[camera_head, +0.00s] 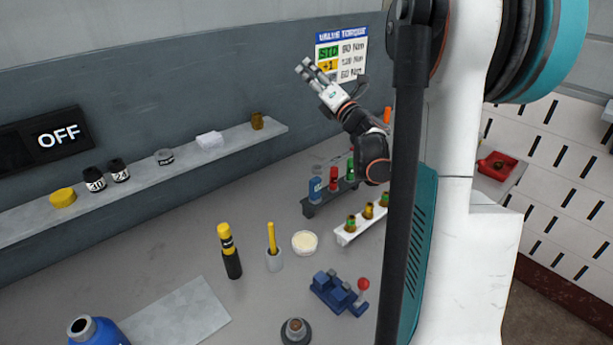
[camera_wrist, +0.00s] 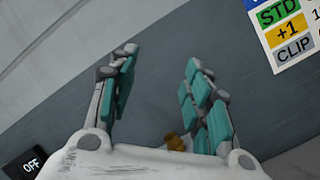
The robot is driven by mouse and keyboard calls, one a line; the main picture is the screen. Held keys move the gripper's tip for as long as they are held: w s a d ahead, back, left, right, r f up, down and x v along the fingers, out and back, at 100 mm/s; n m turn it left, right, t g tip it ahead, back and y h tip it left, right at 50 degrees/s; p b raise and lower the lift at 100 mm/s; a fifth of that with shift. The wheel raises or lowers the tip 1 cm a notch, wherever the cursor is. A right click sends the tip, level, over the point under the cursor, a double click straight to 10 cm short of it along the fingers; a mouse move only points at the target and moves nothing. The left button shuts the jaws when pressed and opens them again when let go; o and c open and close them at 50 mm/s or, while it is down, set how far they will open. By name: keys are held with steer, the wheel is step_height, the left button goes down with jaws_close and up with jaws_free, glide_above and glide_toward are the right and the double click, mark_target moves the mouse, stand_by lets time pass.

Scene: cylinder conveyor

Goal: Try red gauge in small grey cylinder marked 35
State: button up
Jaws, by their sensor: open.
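A red gauge (camera_head: 333,180) stands upright between a blue and a green one in a dark rack (camera_head: 311,209) on the bench. A small grey cylinder (camera_head: 164,157) with a dark band sits on the wall shelf; its marking is too small to read. My gripper (camera_head: 306,70) is raised in front of the back wall near the torque sign, well above the rack. In the wrist view my gripper (camera_wrist: 157,68) is open, with nothing between its teal-padded fingers. Neither the red gauge nor the grey cylinder can be made out in the wrist view.
The shelf (camera_head: 140,174) also holds black cylinders (camera_head: 94,180), a yellow one (camera_head: 62,198), a white block (camera_head: 209,140) and a brown cylinder (camera_head: 257,121). A white rack (camera_head: 346,237), cream dish (camera_head: 305,243) and blue clamp (camera_head: 330,290) stand on the bench. My arm hides its right part.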

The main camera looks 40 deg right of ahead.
steer(key=s+d+f+n+g+y+b, duration=0.1)
steer(key=s+d+f+n, duration=0.15)
steer(key=f, duration=0.25)
steer(key=s+d+f+n+y, duration=0.2)
steer(key=s+f+n, duration=0.1)
steer(key=s+f, duration=0.15)
steer(key=s+d+f+n+g+y+b, duration=0.1)
steer(key=s+d+f+n, duration=0.15)
steer(key=f, duration=0.35)
steer(key=n+g+y+b, duration=0.1)
steer(key=n+g+y, duration=0.2)
steer(key=n, duration=0.2)
glide_toward(335, 168)
steer(key=shift+f+b+x, duration=0.2)
steer(key=shift+b+x, duration=0.4)
steer(key=shift+x, duration=1.05)
steer(key=shift+f+b+x, duration=0.15)
steer(key=shift+b+x, duration=0.4)
steer(key=shift+x, duration=1.15)
steer(key=shift+f+b+x, duration=0.2)
steer(key=shift+b+x, duration=0.4)
steer(key=shift+x, duration=1.05)
steer(key=shift+s, duration=0.1)
jaws_close()
